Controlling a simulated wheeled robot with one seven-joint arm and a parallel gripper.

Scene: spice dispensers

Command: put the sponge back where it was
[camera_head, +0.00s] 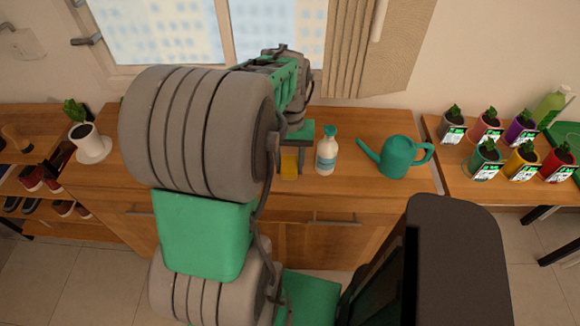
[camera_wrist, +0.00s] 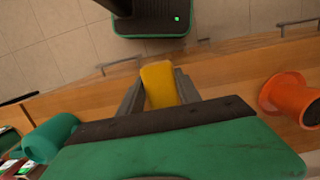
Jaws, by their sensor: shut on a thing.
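The yellow sponge (camera_wrist: 158,84) sits between the two fingers of my gripper (camera_wrist: 160,90) in the wrist view. In the head view the sponge (camera_head: 289,164) shows below my gripper (camera_head: 290,160), over the wooden cabinet top (camera_head: 345,190), just left of a white spray bottle with a teal cap (camera_head: 326,152). My gripper is shut on the sponge. I cannot tell whether the sponge touches the cabinet top or hangs a little above it.
A teal watering can (camera_head: 397,157) stands right of the bottle. A plant in a white pot (camera_head: 90,145) stands at the left. An orange pot-like object (camera_wrist: 290,98) shows in the wrist view. Several small potted plants stand on the right table (camera_head: 457,186). My arm hides the cabinet's middle left.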

